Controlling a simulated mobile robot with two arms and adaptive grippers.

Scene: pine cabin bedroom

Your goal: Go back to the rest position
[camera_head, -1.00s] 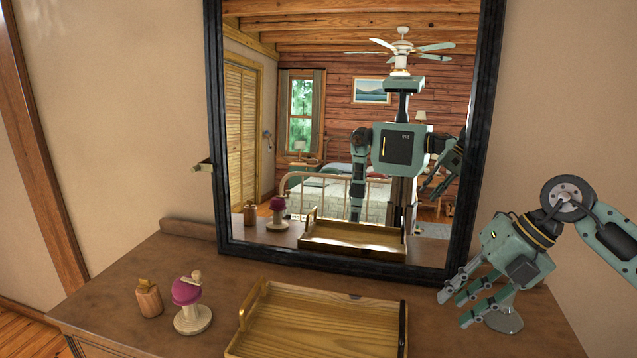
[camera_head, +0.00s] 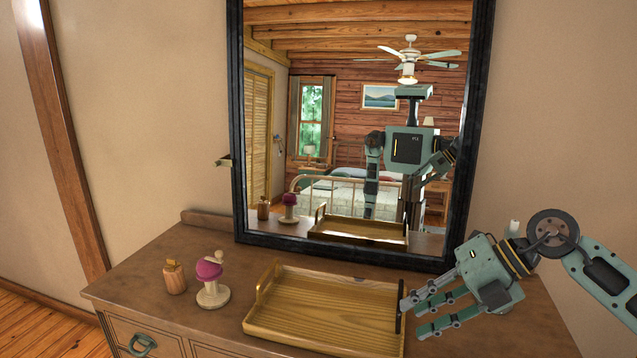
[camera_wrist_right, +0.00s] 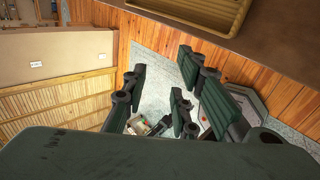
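My right gripper (camera_head: 425,315) is over the right part of the dresser top, near the right end of the tray. Its fingers are spread and nothing shows between them. In the right wrist view the fingers (camera_wrist_right: 165,88) are also apart, with floor showing beyond them. My left gripper does not show directly. The mirror reflects my body and a hanging arm on the left side, too small to read its gripper.
A wooden tray (camera_head: 330,328) lies on the dresser (camera_head: 150,255), also seen in the right wrist view (camera_wrist_right: 205,12). A black-framed mirror (camera_head: 237,120) is behind. A pale object (camera_head: 515,228) shows behind my right arm.

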